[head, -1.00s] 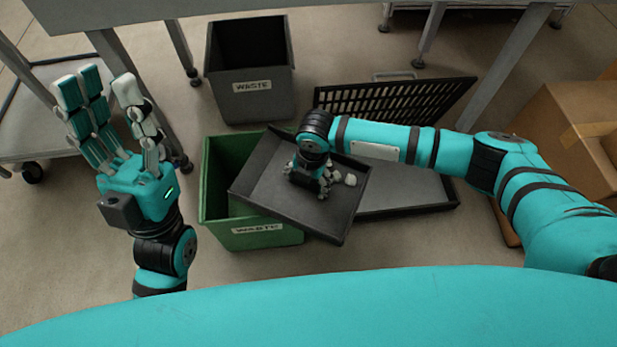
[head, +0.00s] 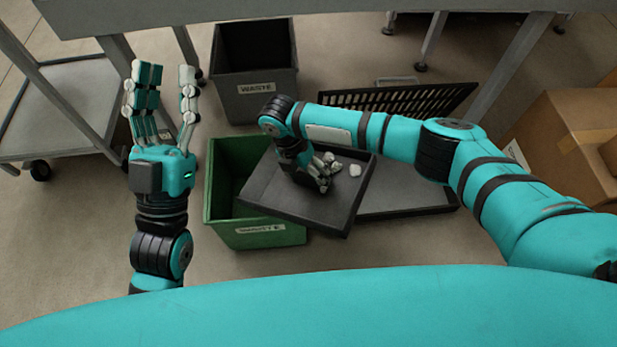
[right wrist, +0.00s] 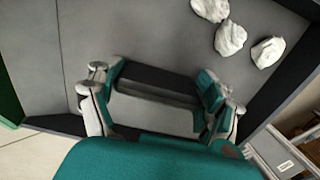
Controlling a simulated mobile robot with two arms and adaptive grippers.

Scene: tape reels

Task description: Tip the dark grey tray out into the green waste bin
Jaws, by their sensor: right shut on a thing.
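The dark grey tray (head: 265,190) is a shallow square tray, turned at an angle in the head view. Its left part overlaps the right side of the green waste bin (head: 258,238), hiding part of the opening. Several white crumpled lumps (head: 355,170) lie on its floor near the far wall. They also show in the right wrist view (right wrist: 230,38). My right gripper (head: 318,178) is shut on the tray's wall, with the lumps beside it; the wrist view shows the wall between its fingers (right wrist: 158,100). My left gripper (head: 160,100) is open and empty, fingers up, left of the bin.
A dark grey waste bin (head: 255,90) stands behind the green one. A cardboard box (head: 560,130) stands far right, and a grey cart (head: 60,110) far left.

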